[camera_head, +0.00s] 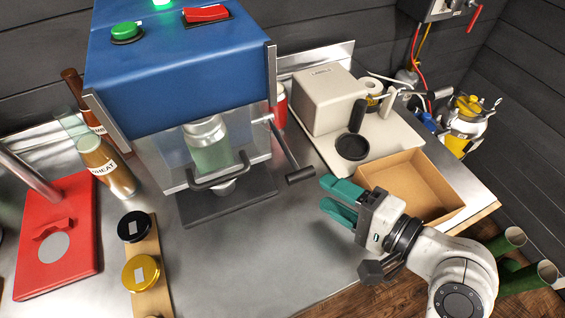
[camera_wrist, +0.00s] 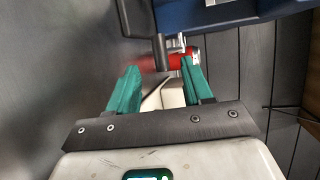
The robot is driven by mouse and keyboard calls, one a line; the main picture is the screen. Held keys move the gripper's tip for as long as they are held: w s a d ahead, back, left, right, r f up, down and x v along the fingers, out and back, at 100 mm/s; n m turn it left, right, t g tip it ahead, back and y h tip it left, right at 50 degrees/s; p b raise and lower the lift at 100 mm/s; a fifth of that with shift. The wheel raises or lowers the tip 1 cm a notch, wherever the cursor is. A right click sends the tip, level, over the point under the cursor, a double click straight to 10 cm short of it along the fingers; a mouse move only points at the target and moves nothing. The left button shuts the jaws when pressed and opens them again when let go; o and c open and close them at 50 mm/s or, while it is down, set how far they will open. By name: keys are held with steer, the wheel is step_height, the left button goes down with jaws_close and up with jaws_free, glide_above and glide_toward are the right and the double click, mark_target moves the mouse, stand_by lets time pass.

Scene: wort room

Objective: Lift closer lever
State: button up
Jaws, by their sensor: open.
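The closer lever (camera_head: 284,148) is a thin metal rod with a dark cylindrical handle. It comes off the right side of the blue closing machine (camera_head: 185,70) and slopes down to the right. My gripper (camera_head: 328,194), with teal fingers, is open and empty. Its tips are just right of and a little below the lever handle in the head view, apart from it. In the wrist view, the dark lever handle (camera_wrist: 160,52) shows beyond and between the open fingertips (camera_wrist: 160,68). A pale jar (camera_head: 208,145) stands inside the machine behind a clear guard with a black handle.
A cardboard box (camera_head: 445,206) lies right of my gripper, and a cream label machine (camera_head: 322,98) stands behind it. A red can (camera_head: 280,106) is behind the lever. Bottles, lids and a red device (camera_head: 60,235) are at left. The steel bench between is clear.

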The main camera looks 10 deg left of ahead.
mark_target(302, 179)
steer(key=x, duration=1)
steer(key=shift+w+a+p, duration=0.1)
steer(key=shift+a+p, duration=0.05)
steer(key=shift+p, duration=0.25)
steer(key=shift+c, duration=0.3)
jaws_close()
